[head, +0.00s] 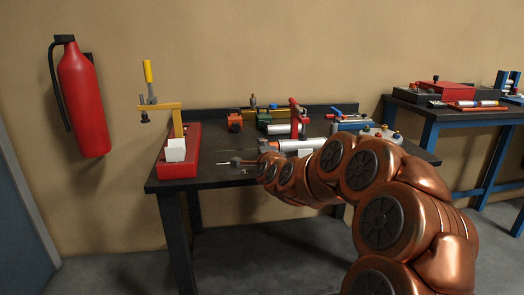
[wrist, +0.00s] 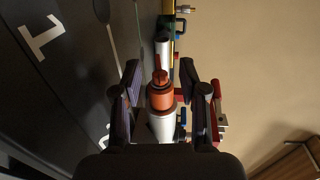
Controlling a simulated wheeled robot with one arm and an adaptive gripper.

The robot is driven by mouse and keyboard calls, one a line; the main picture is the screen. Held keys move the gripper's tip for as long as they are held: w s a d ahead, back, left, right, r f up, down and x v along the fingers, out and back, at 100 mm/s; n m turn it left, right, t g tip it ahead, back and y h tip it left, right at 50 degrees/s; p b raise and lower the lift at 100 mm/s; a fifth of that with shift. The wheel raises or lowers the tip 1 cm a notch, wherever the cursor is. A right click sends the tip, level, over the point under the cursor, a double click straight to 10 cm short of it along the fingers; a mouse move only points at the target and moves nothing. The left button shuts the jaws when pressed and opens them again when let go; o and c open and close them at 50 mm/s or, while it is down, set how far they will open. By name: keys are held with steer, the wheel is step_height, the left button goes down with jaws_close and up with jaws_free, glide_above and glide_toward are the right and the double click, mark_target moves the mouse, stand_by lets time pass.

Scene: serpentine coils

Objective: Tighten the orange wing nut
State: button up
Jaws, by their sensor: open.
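The orange wing nut (wrist: 160,92) shows in the wrist view with its wing upright in the picture, above a pale cylinder (wrist: 166,128). My gripper (wrist: 160,74) is open, with one dark finger on each side of the nut and a gap visible on both sides. I cannot tell whether the fingertips are level with the nut in depth. In the head view my copper arm reaches over the bench to a silver cylinder (head: 299,145) lying near its front; the gripper and nut are too small to make out clearly there.
The dark workbench (head: 222,143) has bare surface left of the cylinder. A red tray (head: 178,171) with a yellow-handled clamp (head: 160,105) stands at its left end. A red clamp (head: 297,117) and other tools stand behind the cylinder. A second bench (head: 440,112) is at right.

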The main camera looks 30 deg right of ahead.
steer(key=v, duration=1.1)
steer(key=shift+s+a, duration=0.1)
steer(key=shift+c, duration=0.2)
